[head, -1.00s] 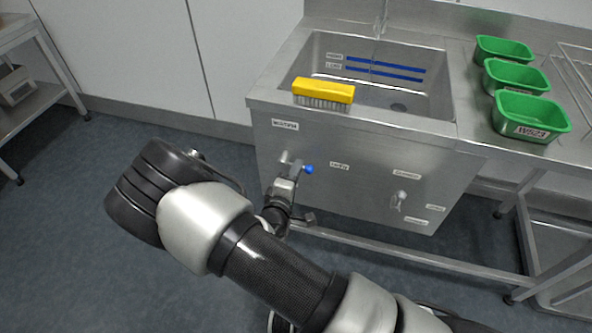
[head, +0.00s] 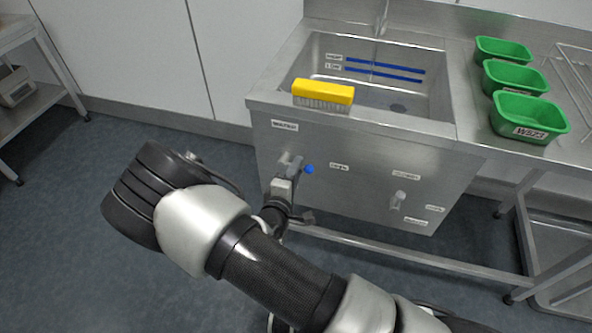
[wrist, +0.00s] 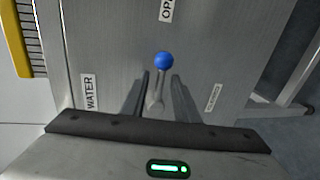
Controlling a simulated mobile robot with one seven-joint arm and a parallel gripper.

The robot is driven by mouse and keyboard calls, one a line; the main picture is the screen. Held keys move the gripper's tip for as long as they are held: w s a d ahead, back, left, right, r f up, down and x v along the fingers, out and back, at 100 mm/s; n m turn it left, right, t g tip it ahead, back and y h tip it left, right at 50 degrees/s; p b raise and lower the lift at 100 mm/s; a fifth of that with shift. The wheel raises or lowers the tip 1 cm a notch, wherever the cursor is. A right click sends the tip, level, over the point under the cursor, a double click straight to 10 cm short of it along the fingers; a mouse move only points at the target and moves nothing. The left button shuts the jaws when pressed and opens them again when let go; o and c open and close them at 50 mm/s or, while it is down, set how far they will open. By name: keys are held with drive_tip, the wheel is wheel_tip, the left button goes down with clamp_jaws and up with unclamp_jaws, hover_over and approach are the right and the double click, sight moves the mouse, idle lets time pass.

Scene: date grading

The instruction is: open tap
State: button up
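The tap lever with a blue ball knob (head: 309,169) sticks out of the front panel of the steel sink (head: 350,125). In the wrist view the blue knob (wrist: 163,60) shows just past the fingertips, and its grey stem (wrist: 157,92) runs back between the fingers. My gripper (head: 292,165) is at the panel beside the knob. In the wrist view my gripper (wrist: 160,90) is open, one finger on each side of the stem, with gaps visible. A WATER label (wrist: 89,92) is at left, a label starting "OP" (wrist: 166,8) at top, and a small, hard-to-read label (wrist: 213,97) at right.
A second handle (head: 398,200) is on the panel further right, among small labels. A yellow brush (head: 323,92) lies on the sink's front rim. Green tubs (head: 528,115) stand on the right counter. A lower rail (head: 400,255) runs below the panel.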

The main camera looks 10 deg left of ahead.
drive_tip(key=shift+s, duration=0.1)
drive_tip(key=p+v, duration=0.2)
drive_tip(key=v, duration=1.5)
drive_tip(key=shift+r, duration=0.15)
